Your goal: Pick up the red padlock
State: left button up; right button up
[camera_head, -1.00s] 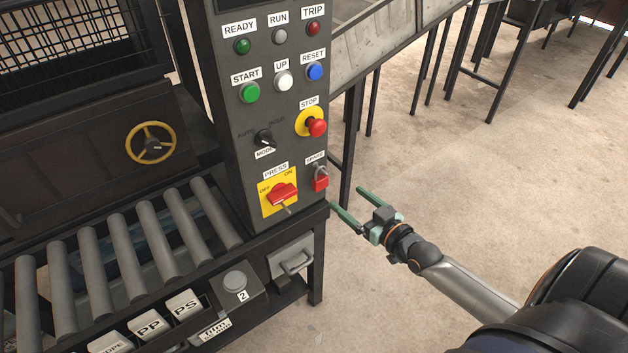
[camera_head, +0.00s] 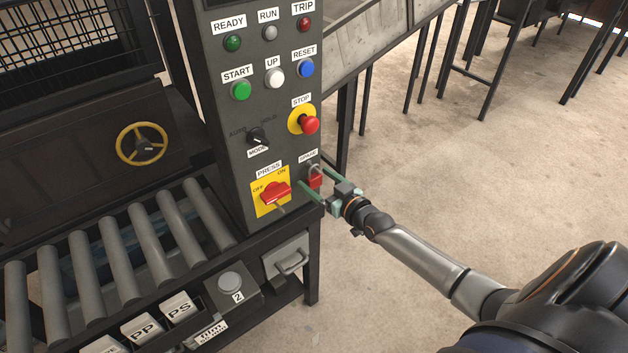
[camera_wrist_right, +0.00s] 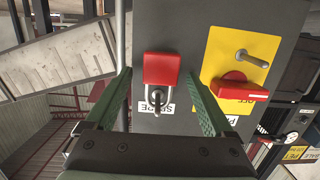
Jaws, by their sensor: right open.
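The red padlock (camera_head: 315,182) hangs by its grey shackle under a small label on the dark control panel, near the panel's lower right edge. My right gripper (camera_head: 314,181) is open in front of the panel, with its green fingers on either side of the padlock. In the right wrist view the padlock (camera_wrist_right: 161,69) lies between the two spread fingers, with clear gaps to both. The shackle (camera_wrist_right: 157,96) shows below its body there. My left gripper is not in view.
The yellow PRESS plate with its red rotary switch (camera_head: 275,194) sits just left of the padlock, close to one finger. The red STOP button (camera_head: 310,125) is above. A roller conveyor (camera_head: 110,262) lies at left. Open floor (camera_head: 500,180) is on the right.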

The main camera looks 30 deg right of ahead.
jog(key=shift+w, duration=0.1)
grip_shut()
dwell(0.7)
